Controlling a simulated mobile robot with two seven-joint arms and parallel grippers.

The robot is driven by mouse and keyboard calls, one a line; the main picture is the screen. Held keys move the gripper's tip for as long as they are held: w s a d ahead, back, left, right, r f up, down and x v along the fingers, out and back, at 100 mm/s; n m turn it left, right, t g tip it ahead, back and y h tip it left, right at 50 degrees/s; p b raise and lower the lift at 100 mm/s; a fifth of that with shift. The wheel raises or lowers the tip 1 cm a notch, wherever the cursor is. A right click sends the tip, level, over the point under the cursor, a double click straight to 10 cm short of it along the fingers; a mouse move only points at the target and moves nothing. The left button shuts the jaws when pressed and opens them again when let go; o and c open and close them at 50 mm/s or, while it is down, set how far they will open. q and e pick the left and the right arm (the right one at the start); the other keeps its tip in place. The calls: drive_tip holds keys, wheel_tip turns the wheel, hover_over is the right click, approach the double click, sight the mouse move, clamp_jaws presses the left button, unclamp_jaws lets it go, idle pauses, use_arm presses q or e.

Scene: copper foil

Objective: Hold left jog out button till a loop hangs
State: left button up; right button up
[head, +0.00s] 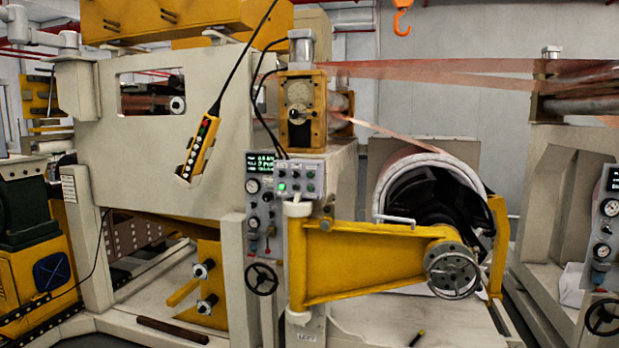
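A small control box (300,179) with rows of buttons sits on the machine's front post; one button (282,187) glows green. Its labels are too small to read, so I cannot tell which is the left jog out button. A yellow pendant (198,148) with several buttons hangs tilted from a black cable. A copper foil strip (385,131) slopes from the rollers down to the coil (412,160) and looks nearly straight. More foil (450,69) stretches across to the right-hand machine. Neither of my grippers is in view.
A yellow swing arm (360,262) with a handwheel (453,269) stands before the coil. A gauge panel (262,205) and black handwheel (262,278) are left of it. An orange hook (402,20) hangs above. A dark bar (172,331) lies low in front.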

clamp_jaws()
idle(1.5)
